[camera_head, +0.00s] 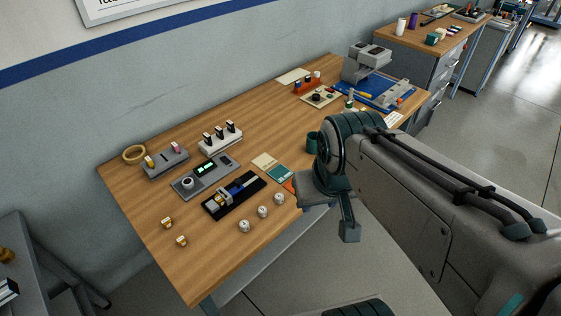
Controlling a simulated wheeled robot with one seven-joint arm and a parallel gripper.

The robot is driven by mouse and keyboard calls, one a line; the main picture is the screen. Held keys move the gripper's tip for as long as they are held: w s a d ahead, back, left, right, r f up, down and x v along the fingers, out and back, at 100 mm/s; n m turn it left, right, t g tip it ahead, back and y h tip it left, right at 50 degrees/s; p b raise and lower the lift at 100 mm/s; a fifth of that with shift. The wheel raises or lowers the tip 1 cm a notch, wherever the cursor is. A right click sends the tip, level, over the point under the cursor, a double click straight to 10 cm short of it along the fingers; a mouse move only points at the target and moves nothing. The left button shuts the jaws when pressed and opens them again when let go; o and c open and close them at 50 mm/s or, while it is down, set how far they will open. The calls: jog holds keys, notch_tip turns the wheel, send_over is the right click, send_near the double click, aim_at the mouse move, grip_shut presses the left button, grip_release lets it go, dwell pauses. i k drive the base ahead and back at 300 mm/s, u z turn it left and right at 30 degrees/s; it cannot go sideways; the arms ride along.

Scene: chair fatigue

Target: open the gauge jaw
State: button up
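A gauge-like device (233,195) lies on the wooden table. It has a dark base, a silver bar and a blue piece, and it is probably the gauge with the jaw. The jaw's gap is too small to make out. My arm comes in from the right, and my gripper (348,231) hangs past the table's front edge, right of the device and apart from it. Only part of the gripper shows, so I cannot tell whether it is open or shut. I see nothing held in it.
Several small round silver parts (263,212) lie in front. A teal and cream card (272,167) lies to its right.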

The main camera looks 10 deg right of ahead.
aim_at(238, 187)
jog(key=z, duration=0.95)
jog(key=i, duration=1.35)
jog(key=u, duration=2.1)
